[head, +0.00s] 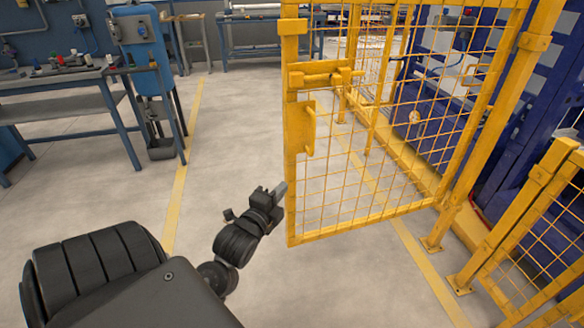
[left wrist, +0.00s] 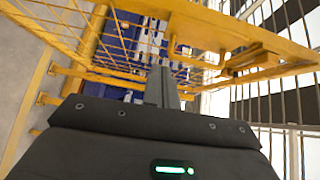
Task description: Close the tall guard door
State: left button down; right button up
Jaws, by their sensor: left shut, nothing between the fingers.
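The tall guard door (head: 355,150) is a yellow frame with wire mesh. It stands open, swung out toward me from its hinge post (head: 500,95) on the right. Its free edge, with a handle (head: 309,130) and a latch bar (head: 325,78), is at the left. My left gripper (head: 282,187) is shut and empty, with its fingertips right by the lower free edge of the door; I cannot tell if they touch. The door also shows in the left wrist view (left wrist: 215,30), above and beyond the shut fingers (left wrist: 162,88). My right gripper is not in view.
A lower yellow mesh fence (head: 540,235) stands at the right, with a gap between it and the hinge post. A blue machine (head: 445,115) is behind the door. A workbench (head: 65,85) and a blue stand (head: 148,75) are at the left. The floor left of the door is clear.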

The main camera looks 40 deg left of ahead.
pick_arm(q)
jog(key=r, duration=0.1)
send_near(298, 153)
jog(key=w+d, duration=0.2)
jog(key=w, duration=0.1)
jog(key=shift+w+a, duration=1.05)
jog(key=shift+a, duration=0.2)
jog(key=shift+w+a, duration=0.3)
jog(key=shift+a, duration=0.2)
